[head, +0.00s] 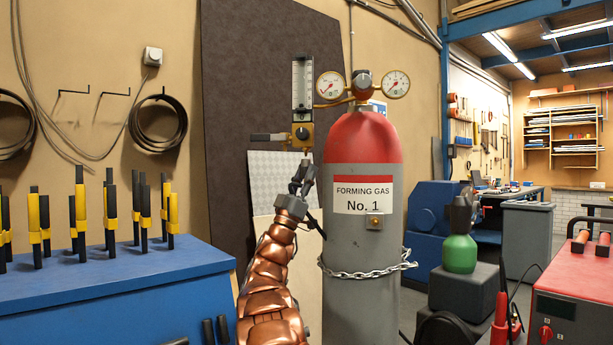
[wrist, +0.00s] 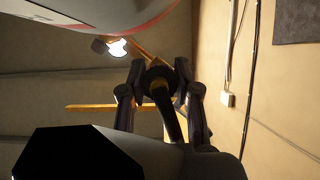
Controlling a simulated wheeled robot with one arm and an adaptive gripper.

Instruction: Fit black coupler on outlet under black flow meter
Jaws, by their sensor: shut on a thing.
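The flow meter (head: 302,85), an upright scale tube with dark edges, stands left of the red cylinder top in the head view. Under it is a brass block (head: 303,130) with a dark round knob. The outlet under that block is too small to make out clearly. My gripper (head: 304,172) is just below the block, pointing up, with a visible gap. In the wrist view my gripper (wrist: 160,85) is shut on the black coupler (wrist: 157,75), which has a brass-coloured band and a dark tail running back toward the camera. In the head view the coupler is hard to separate from the fingers.
The grey and red gas cylinder (head: 362,240) stands close right of my arm, held by a chain (head: 367,272). Two gauges (head: 331,86) sit on top. A black lever (head: 266,137) sticks out left of the block. A blue bench (head: 120,285) with yellow-black tools is at left.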

